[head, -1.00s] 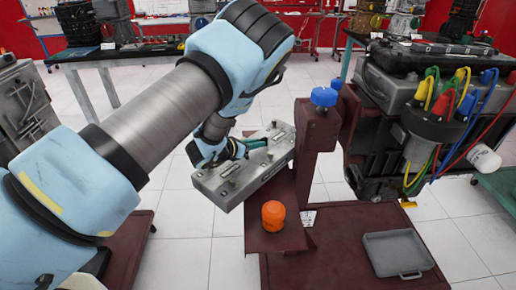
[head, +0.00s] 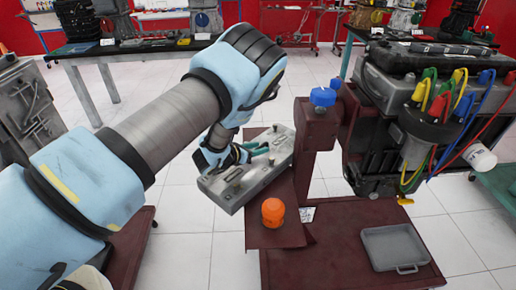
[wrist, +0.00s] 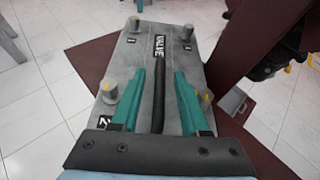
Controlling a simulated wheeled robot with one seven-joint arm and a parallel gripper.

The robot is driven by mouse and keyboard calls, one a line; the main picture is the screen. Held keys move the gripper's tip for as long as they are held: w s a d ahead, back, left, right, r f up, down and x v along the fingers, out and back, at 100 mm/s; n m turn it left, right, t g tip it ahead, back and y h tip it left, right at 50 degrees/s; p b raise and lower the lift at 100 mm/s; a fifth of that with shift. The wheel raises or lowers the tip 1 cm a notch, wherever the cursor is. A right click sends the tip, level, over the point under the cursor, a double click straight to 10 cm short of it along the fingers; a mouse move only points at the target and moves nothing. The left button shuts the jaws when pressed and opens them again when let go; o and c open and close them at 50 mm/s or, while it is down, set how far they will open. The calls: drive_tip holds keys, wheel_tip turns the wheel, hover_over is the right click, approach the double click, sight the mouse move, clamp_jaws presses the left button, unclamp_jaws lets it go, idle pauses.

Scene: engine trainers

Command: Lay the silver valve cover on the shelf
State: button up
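The silver valve cover (head: 222,188), a grey block with a black bar and several knobs, lies across the dark red shelf (head: 262,237). It looks to rest on it, with its near left end jutting past the shelf's left edge. In the wrist view the valve cover (wrist: 140,55) carries a VALVE label, and the red shelf (wrist: 92,58) shows beneath it. My gripper (head: 262,150) is over the cover. In the wrist view the teal fingers of my gripper (wrist: 169,68) stand apart on either side of the black bar, with a gap at the right finger.
An orange cap (head: 273,212) stands on the shelf's near part. A red post with a blue knob (head: 322,97) rises behind, beside the engine (head: 400,130) with coloured leads. A grey tray (head: 394,248) lies on the lower red base. White floor is open to the left.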

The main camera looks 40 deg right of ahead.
drive_tip(key=b+v, duration=0.4)
drive_tip(key=v, duration=0.8)
drive_tip(key=shift+r, duration=0.1)
drive_tip(key=shift+w, duration=0.1)
